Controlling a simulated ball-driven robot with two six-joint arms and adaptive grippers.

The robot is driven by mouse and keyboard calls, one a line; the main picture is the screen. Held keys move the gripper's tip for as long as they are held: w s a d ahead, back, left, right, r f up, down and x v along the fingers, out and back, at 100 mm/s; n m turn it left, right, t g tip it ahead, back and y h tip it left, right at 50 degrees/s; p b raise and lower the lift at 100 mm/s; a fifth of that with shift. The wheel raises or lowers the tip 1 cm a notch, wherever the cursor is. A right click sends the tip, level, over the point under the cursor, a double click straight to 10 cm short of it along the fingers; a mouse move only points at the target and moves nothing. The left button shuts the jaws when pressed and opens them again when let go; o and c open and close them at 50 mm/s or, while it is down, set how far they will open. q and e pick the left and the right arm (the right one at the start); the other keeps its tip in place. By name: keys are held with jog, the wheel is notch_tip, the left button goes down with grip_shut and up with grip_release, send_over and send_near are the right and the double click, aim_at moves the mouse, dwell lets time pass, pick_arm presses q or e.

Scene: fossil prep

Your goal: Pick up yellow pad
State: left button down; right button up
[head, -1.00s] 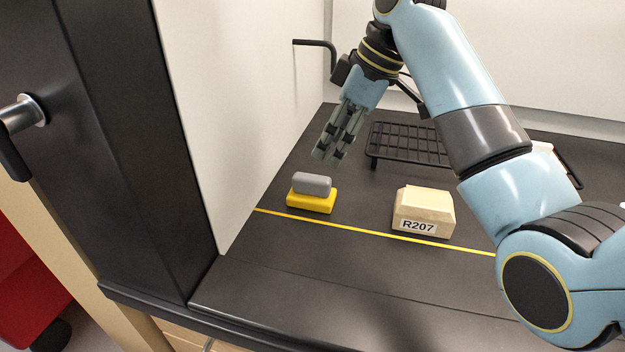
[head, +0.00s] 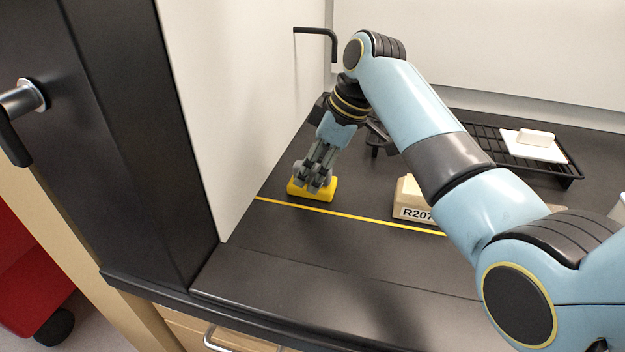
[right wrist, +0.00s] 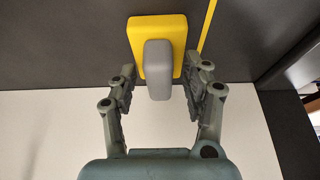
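The yellow pad (head: 298,191) lies flat on the dark worktop near the left wall, behind the yellow line. A grey rounded block (right wrist: 158,70) sits on top of the pad, which also shows in the right wrist view (right wrist: 150,25). My right gripper (head: 314,186) is low over the pad, and its fingers mostly hide the grey block in the head view. In the right wrist view the gripper (right wrist: 165,74) is open, with one finger on each side of the grey block and gaps between. My left gripper is not in view.
A tan block labelled R207 (head: 408,200) stands right of the pad, partly behind my arm. A black wire rack (head: 482,140) with a white card (head: 540,150) is at the back right. The left wall (head: 222,150) is close. The front worktop is clear.

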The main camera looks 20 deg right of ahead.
grip_shut()
jog(key=shift+r, duration=0.5)
notch_tip(320, 180, up, 3)
jog(key=shift+f, duration=0.1)
jog(key=s+d+r, duration=0.1)
jog(key=d+r, duration=0.6)
jog(key=d, duration=0.4)
jog(key=shift+d+r, duration=0.15)
jog(key=shift+d, duration=0.2)
jog(key=shift+c, duration=2.1)
grip_release()
grip_shut()
